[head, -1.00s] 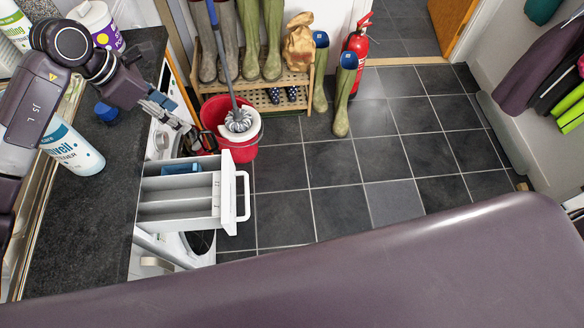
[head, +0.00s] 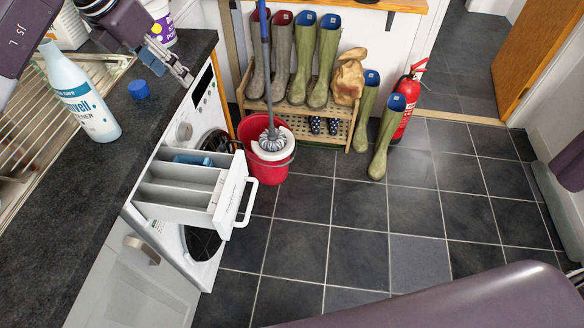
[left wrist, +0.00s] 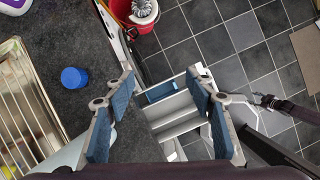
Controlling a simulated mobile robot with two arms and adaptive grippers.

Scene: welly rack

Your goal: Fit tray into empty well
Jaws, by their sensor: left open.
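A pulled-out white and grey drawer (head: 222,205) with a white handle juts from the washing machine (head: 198,125). It has long open compartments. A blue insert (head: 193,160) sits in the far compartment; the others look empty. No separate loose tray is clear to me. My left gripper (head: 168,62) is open and empty, above the worktop beyond the drawer in the head view. In the left wrist view the drawer (left wrist: 178,128) and blue insert (left wrist: 161,92) show between its spread blue-padded fingers. My right gripper (left wrist: 266,101) shows small at the right there; its jaws are unclear.
A blue cap (head: 138,90) and a white-blue bottle (head: 82,100) stand on the dark worktop (head: 75,185), beside a wire drainer (head: 25,130). A red mop bucket (head: 270,170) and welly rack (head: 300,120) stand beyond the drawer. The tiled floor at right is open.

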